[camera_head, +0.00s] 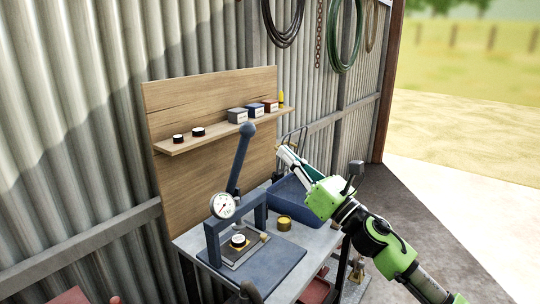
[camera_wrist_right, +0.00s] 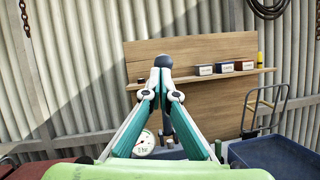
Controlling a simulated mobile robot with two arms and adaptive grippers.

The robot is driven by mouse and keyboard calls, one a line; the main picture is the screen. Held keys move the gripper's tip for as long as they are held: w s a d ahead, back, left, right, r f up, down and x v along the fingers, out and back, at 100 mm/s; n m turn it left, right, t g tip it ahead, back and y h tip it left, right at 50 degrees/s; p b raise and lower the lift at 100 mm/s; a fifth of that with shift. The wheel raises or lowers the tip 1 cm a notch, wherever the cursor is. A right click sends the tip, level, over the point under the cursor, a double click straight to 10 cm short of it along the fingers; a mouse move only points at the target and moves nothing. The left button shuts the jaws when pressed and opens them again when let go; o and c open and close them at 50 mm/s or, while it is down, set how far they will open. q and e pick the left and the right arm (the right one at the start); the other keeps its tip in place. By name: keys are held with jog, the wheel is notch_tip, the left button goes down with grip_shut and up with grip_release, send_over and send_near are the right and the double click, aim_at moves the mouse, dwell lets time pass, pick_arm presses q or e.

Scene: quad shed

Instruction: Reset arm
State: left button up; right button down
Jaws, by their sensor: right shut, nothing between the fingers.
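My right arm (camera_head: 378,240) is green and comes in from the lower right in the head view. Its gripper (camera_head: 282,151) points up and left, in the air above the blue bin and in front of the wooden backboard. In the right wrist view the white and teal fingers of the right gripper (camera_wrist_right: 163,68) meet at their tips, with nothing held. The press lever's dark ball knob appears just beyond the tips there. My left gripper is not in view.
A metal bench (camera_head: 192,241) carries a blue lever press (camera_head: 212,242) with a round gauge (camera_head: 223,205), a yellow-and-dark round part (camera_head: 284,222) and a blue bin (camera_head: 288,205). A shelf (camera_head: 176,147) holds small boxes. Open floor (camera_head: 420,215) lies to the right.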

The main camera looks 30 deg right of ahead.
jog(key=shift+s, duration=0.1)
jog(key=s+a+f+m+g+h, duration=0.1)
jog(key=s+f+m+g+h, duration=0.2)
jog(key=f+m, duration=0.6)
jog(key=s+f+m+g+h, duration=0.35)
jog(key=f+m, duration=0.35)
jog(key=f, duration=0.3)
jog(key=s+a+f+m+g+h, duration=0.1)
jog(key=s+f+m+g+h, duration=0.15)
jog(key=f+m, duration=0.7)
jog(key=s+a+f+m+g+y, duration=0.1)
jog(key=s+a+f+m+g, duration=0.2)
jog(key=s+a+f, duration=0.35)
jog(key=s+a+f+m+g+y, duration=0.2)
jog(key=s+a+f+m+g, duration=0.15)
jog(key=s, duration=0.55)
jog(key=s+a+f+m+g+y, duration=0.1)
jog(key=s+a+f+m+g, duration=0.2)
jog(key=s+a+f, duration=0.4)
notch_tip(320, 180, down, 24)
jog(key=s+d+g, duration=0.2)
jog(key=s, duration=0.1)
jog(key=s+d+f, duration=0.3)
jog(key=s+f, duration=1.3)
jog(key=f, duration=0.1)
jog(key=shift+s+d+n+g+h, duration=0.2)
jog(key=shift+s+n+g+h, duration=0.1)
jog(key=shift+s+n+g, duration=0.1)
